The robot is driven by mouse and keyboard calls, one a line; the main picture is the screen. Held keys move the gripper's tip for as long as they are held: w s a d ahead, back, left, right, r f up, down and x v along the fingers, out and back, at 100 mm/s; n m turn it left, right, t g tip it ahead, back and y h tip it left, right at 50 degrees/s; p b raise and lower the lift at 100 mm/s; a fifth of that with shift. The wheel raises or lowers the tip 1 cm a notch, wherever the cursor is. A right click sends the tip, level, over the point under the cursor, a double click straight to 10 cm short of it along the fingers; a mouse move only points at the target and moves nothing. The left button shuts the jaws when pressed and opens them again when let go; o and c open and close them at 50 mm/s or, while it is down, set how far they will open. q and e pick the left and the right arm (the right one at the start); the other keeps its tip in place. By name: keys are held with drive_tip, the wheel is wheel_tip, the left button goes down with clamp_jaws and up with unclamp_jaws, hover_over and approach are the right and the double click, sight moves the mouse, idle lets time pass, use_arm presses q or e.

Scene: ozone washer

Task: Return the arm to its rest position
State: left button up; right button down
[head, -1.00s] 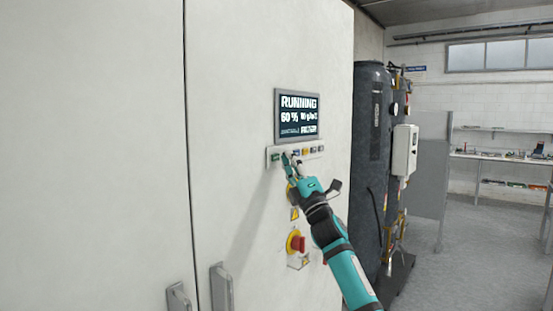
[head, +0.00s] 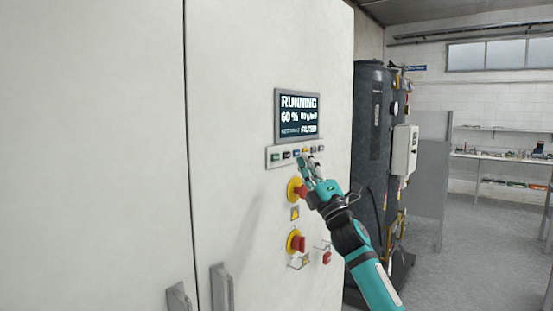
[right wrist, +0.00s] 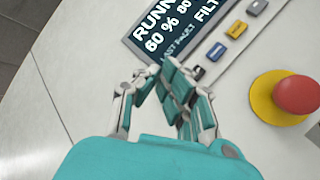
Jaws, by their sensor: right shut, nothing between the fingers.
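My right gripper (head: 304,160) is shut and empty in front of the control panel of a tall white cabinet (head: 240,120). Its fingertips are just below the right part of the button strip (head: 274,158) in the head view. In the right wrist view the shut fingers (right wrist: 158,75) overlap the lower edge of the display (right wrist: 165,22). I cannot tell whether they touch the panel. The display (head: 298,115) reads RUNNING and 60 % in the head view. My left gripper is not in view.
Two red emergency knobs on yellow bases, an upper (head: 294,190) and a lower (head: 296,242), stick out below the strip. Cabinet handles (head: 221,288) project at the lower left. A dark tank (head: 370,125) stands right of the cabinet. Grey floor (head: 460,250) is open further right.

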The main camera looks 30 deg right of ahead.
idle(0.4)
